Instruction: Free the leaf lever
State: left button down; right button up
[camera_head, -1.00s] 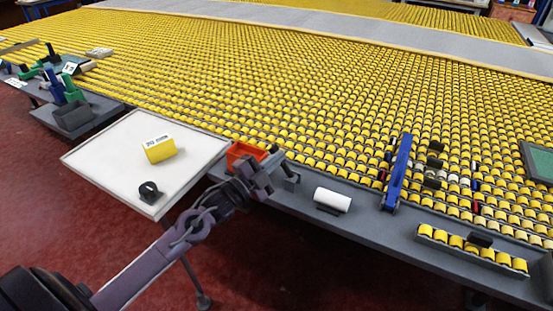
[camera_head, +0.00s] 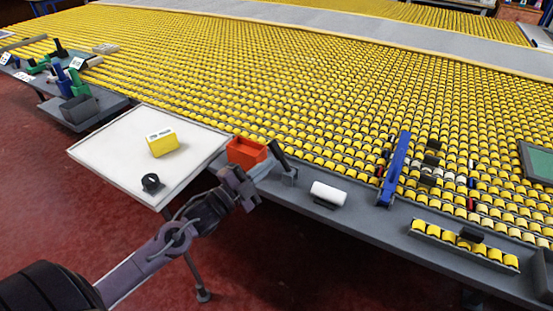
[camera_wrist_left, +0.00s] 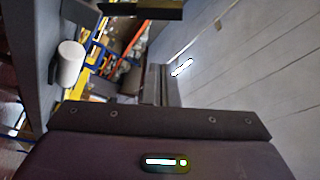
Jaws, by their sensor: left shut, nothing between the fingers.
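A long blue lever (camera_head: 396,168) stands tilted at the front edge of the bobbin field. A short dark lever (camera_head: 278,151) leans up from a small grey block (camera_head: 289,176) beside the orange bin. I cannot tell from the frames which of them is the leaf lever. My left gripper (camera_head: 246,190) is shut and empty, just in front of the grey ledge, below the orange bin and left of the small grey block. It touches neither lever as far as I can see. In the left wrist view its dark body fills the bottom. My right gripper is not in view.
An orange bin (camera_head: 246,151) and a white roll (camera_head: 328,193) sit on the grey ledge (camera_head: 365,207). The white side table (camera_head: 120,160) holds a yellow block (camera_head: 161,142) and a black ring (camera_head: 151,183). A bobbin tray (camera_head: 465,246) lies right. Open red floor lies in front.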

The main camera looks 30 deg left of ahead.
pick_arm(q)
jog(key=v, duration=0.3)
jog(key=shift+d+r, duration=0.1)
jog(key=shift+d, duration=0.1)
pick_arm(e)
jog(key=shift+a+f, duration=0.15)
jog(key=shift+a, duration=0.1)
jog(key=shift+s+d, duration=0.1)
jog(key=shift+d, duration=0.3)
